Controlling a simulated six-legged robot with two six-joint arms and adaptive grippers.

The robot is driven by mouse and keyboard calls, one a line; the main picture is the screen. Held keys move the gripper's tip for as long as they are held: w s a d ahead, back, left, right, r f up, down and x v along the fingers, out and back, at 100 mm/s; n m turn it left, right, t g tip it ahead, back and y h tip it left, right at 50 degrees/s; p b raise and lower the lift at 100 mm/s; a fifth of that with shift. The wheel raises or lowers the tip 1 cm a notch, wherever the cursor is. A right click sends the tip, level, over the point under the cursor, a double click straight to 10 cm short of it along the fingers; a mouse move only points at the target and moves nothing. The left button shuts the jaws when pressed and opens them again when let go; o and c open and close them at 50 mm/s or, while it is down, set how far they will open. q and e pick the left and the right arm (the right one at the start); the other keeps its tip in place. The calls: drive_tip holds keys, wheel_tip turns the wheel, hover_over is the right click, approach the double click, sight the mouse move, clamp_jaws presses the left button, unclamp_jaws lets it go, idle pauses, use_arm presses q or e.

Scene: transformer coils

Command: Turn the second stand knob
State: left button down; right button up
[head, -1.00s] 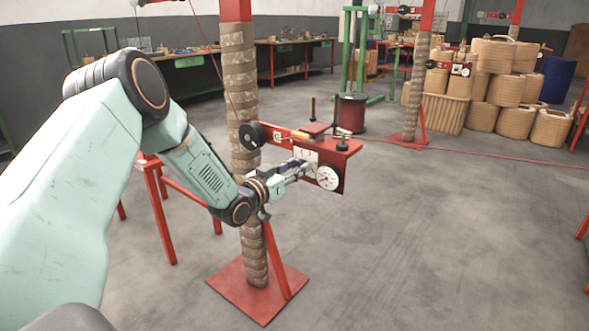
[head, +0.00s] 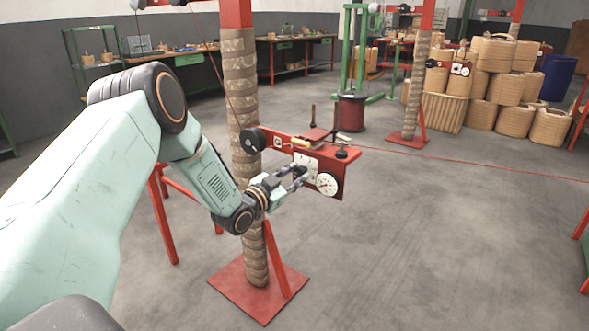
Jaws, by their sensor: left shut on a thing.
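The near stand (head: 243,110) is a post wrapped in brown with a red top and a red foot plate. A red panel (head: 335,188) juts from it to the right, with a white plate (head: 313,160) and a round white dial (head: 327,184). My left gripper (head: 299,176) is in front of the white plate, just left of the dial. Its jaws are shut on the small stand knob, which the fingers mostly hide. How far the knob is turned cannot be told. My right gripper is not in view.
Behind stands another wrapped post (head: 416,90) with its own red panel (head: 451,67). Workbenches line the back wall. The floor at front right is clear.

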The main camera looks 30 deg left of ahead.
use_arm(q)
drive_tip(key=m+p, duration=0.2)
drive_tip(key=m, duration=0.1)
drive_tip(key=shift+d+r+m, duration=0.1)
drive_tip(key=shift+r+m, duration=0.05)
drive_tip(key=shift+m, duration=0.25)
drive_tip(key=m+p, duration=0.3)
drive_tip(key=shift+m, duration=0.3)
drive_tip(key=m+p, duration=0.2)
drive_tip(key=m, duration=0.1)
drive_tip(key=shift+m, duration=0.4)
drive_tip(key=m+p, duration=0.2)
drive_tip(key=m, duration=0.1)
drive_tip(key=shift+f+m, duration=0.2)
drive_tip(key=shift+m, duration=0.1)
drive_tip(key=m+p, duration=0.3)
drive_tip(key=m, duration=0.2)
drive_tip(key=m+p, duration=0.2)
drive_tip(key=m, duration=0.3)
drive_tip(key=shift+f, duration=0.2)
drive_tip(key=shift+m, duration=0.4)
drive_tip(key=c, duration=1)
unclamp_jaws()
